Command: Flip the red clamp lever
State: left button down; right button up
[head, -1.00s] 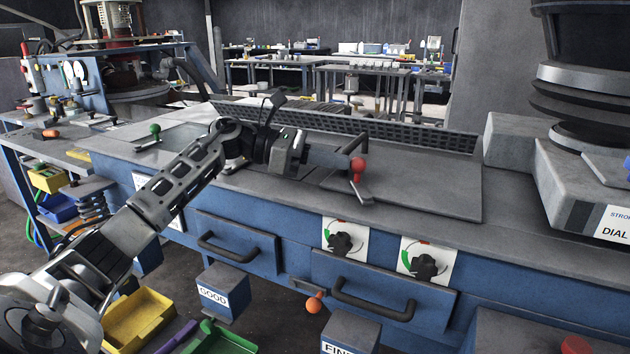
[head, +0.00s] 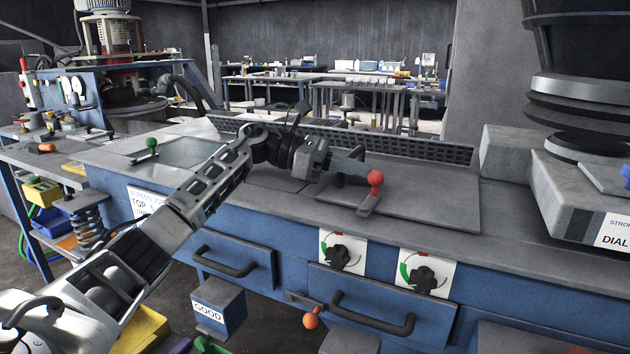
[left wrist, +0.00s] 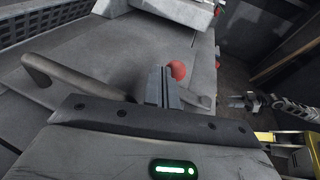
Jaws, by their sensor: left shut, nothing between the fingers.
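The red clamp lever has a round red knob (head: 375,177) on a grey arm, at the front edge of the screen deck. Its arm slants from the knob down and left towards the deck's front edge. My left gripper (head: 360,168) lies low over the deck, shut and empty, with its fingertips at the left side of the knob. In the left wrist view the shut fingers (left wrist: 167,85) point at the red knob (left wrist: 178,70), which is partly hidden behind them. I cannot tell whether they touch it.
A green-knobbed lever (head: 151,143) stands at the deck's left. A black perforated rail (head: 400,145) runs along the back. Drawers with black handles (head: 375,315) and dials (head: 343,251) are on the blue front. A heavy grey machine (head: 580,180) stands at right. The deck right of the lever is clear.

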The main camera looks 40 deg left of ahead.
dwell(0.5)
pick_arm(q)
jog(key=b+v, duration=0.1)
jog(key=v, duration=1.5)
